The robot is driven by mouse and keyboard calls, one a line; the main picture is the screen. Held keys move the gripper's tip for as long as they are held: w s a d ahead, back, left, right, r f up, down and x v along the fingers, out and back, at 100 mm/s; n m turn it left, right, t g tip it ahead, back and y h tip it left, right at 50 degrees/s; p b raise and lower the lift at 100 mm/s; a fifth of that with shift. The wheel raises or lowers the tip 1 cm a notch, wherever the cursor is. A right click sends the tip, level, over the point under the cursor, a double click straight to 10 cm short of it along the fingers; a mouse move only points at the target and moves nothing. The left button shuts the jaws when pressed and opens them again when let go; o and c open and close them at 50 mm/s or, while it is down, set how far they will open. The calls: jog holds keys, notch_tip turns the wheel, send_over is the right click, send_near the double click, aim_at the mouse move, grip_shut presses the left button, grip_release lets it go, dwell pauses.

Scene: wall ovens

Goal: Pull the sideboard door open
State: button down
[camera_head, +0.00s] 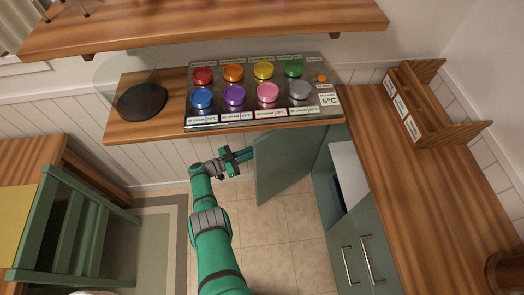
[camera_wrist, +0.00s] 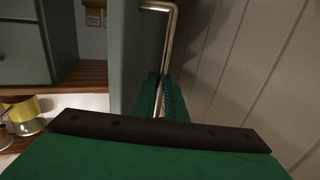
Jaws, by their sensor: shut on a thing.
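The green sideboard door (camera_head: 282,162) stands swung out from the sideboard (camera_head: 360,245), open at an angle, with the dark interior partly showing beside it. My gripper (camera_head: 248,154) is at the free edge of the door, on its left side. In the wrist view the door panel (camera_wrist: 138,45) is seen nearly edge-on, with a metal bar handle (camera_wrist: 172,35) on its right face. My gripper's green fingers (camera_wrist: 162,90) are shut on the lower part of this handle. The exact finger contact is partly hidden by the fingers.
The wooden counter (camera_head: 430,190) holds a wooden rack (camera_head: 425,108). A shelf with colored-lid containers (camera_head: 262,92) hangs above the door. A green chair (camera_head: 75,225) stands at left. Tiled floor (camera_head: 290,240) in front of the door is free.

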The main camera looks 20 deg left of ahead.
jog(key=shift+w+a+r, duration=0.1)
jog(key=shift+w+a, duration=0.1)
jog(key=shift+a, duration=0.15)
jog(key=c, duration=1.8)
grip_release()
jog(key=v, duration=0.7)
jog(key=shift+s+a, duration=0.15)
jog(key=shift+s, duration=0.1)
